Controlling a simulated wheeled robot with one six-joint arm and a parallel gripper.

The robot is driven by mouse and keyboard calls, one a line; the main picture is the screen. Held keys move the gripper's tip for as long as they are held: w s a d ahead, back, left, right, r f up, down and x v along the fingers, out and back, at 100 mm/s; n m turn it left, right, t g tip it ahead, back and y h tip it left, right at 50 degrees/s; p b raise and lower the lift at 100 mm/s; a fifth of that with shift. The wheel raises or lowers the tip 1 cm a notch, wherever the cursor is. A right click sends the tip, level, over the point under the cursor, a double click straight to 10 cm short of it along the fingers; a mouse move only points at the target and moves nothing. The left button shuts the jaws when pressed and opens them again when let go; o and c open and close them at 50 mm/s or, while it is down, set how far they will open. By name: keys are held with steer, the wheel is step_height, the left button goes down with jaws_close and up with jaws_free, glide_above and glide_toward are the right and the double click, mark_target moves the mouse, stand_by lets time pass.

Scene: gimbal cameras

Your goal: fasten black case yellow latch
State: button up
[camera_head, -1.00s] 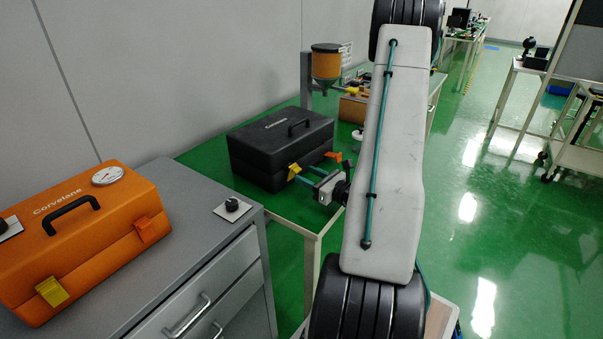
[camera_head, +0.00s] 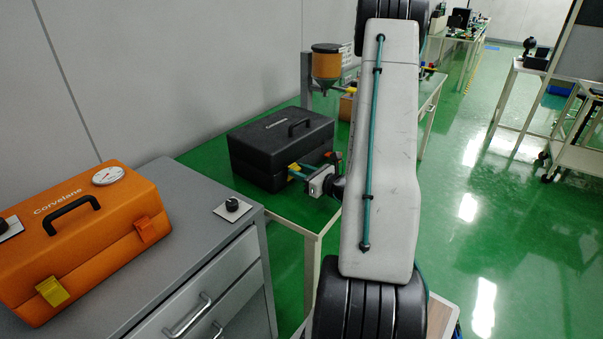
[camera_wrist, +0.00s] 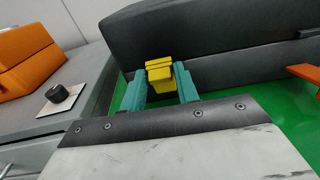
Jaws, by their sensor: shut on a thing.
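The black case (camera_head: 262,143) stands with its lid down on the green-topped table, its handle on top. Its yellow latch (camera_wrist: 160,76) is at the front, between my teal fingers in the wrist view. My gripper (camera_wrist: 159,84) is shut on this latch. In the head view the latch (camera_head: 292,167) is partly hidden by my gripper (camera_head: 296,172), close against the case front. Whether the latch lies flat on the case is hard to tell. An orange latch (camera_wrist: 304,73) on the same case front sticks outward, to the right of my gripper.
An orange case (camera_head: 90,225) with its own yellow and orange latches stands on the grey drawer cabinet (camera_head: 190,275) at left. A black knob (camera_head: 232,205) on a plate is near the cabinet's edge. A hopper (camera_head: 326,62) stands behind the black case.

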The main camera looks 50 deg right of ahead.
steer(key=shift+w+r+g, duration=0.4)
steer(key=shift+r+g, duration=0.05)
steer(key=shift+g, duration=0.35)
steer(key=shift+w+r+g, duration=0.15)
steer(key=shift+w+g, duration=0.25)
steer(key=shift+g, duration=0.5)
steer(key=o, duration=0.9)
steer(key=shift+c, duration=0.2)
steer(key=v, duration=0.7)
steer(key=shift+s, duration=0.35)
